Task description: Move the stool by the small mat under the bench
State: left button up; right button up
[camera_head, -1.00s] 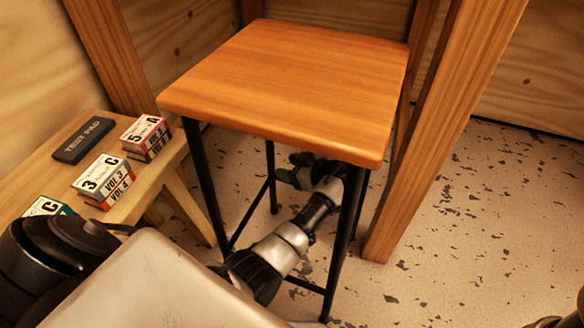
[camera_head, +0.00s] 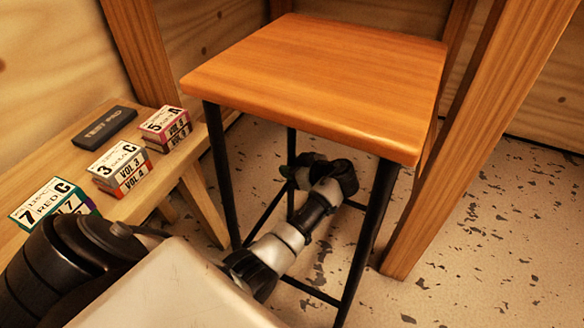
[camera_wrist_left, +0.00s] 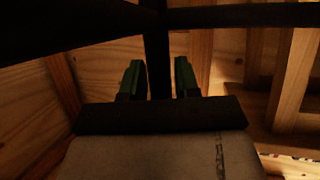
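The stool (camera_head: 310,75) has a square orange-brown wood seat and black legs joined by thin black bars. It stands upright on the speckled floor. My left arm reaches under the seat between the legs. My left gripper (camera_head: 292,172), with green fingertips, is at the far leg, partly hidden by its own wrist. In the left wrist view the green fingers (camera_wrist_left: 158,78) are apart, with a black leg (camera_wrist_left: 157,50) in line with the gap between them. I see no clear contact. My right gripper is not in view.
A light wood top (camera_head: 60,165) at left carries boxes (camera_head: 120,168) and a dark pad (camera_head: 104,128). A thick wooden post (camera_head: 470,150) stands close to the stool's right side. Plank walls close the back. Speckled floor (camera_head: 490,240) is open at right.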

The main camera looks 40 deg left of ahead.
pick_arm(q)
grip_shut()
dwell(1.1)
